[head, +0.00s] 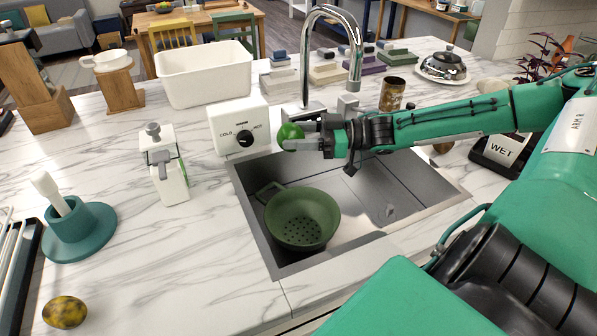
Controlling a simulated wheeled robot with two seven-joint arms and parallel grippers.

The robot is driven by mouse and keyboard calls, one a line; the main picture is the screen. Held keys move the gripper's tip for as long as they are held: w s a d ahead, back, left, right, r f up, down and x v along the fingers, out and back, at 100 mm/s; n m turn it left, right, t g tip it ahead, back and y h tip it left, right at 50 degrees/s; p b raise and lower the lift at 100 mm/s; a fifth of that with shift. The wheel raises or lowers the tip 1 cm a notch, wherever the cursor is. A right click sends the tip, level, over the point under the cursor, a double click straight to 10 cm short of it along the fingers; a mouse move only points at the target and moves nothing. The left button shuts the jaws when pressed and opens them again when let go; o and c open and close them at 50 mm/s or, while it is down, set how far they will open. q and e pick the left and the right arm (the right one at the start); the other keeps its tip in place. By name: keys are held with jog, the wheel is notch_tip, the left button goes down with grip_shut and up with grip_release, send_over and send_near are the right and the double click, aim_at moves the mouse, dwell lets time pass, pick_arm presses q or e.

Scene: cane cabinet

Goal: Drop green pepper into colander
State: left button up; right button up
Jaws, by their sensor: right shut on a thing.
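The green pepper (290,132) is held at the tips of my right gripper (297,138), above the back left edge of the sink. My right gripper is shut on it, and its arm comes in from the right. The dark green colander (303,217) sits upright in the left part of the metal sink (262,240), its perforated bottom showing and its inside empty. The pepper is apart from the colander, higher and behind it in the picture. My left gripper is not in view.
A faucet (355,60) rises behind the sink, near my right gripper. A cold/hot control box (226,135) stands behind the sink's left corner. A white bin (205,85) is behind.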

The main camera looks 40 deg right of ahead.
notch_tip(320, 180, down, 16)
jog(key=shift+r, duration=0.1)
jog(key=shift+f+b, duration=0.2)
jog(key=shift+b, duration=0.1)
jog(key=o, duration=0.6)
jog(key=shift+f, duration=0.1)
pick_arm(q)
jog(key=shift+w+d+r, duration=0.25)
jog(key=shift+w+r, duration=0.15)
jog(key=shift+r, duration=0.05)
pick_arm(e)
jog(key=o, duration=0.4)
jog(key=shift+o, duration=0.2)
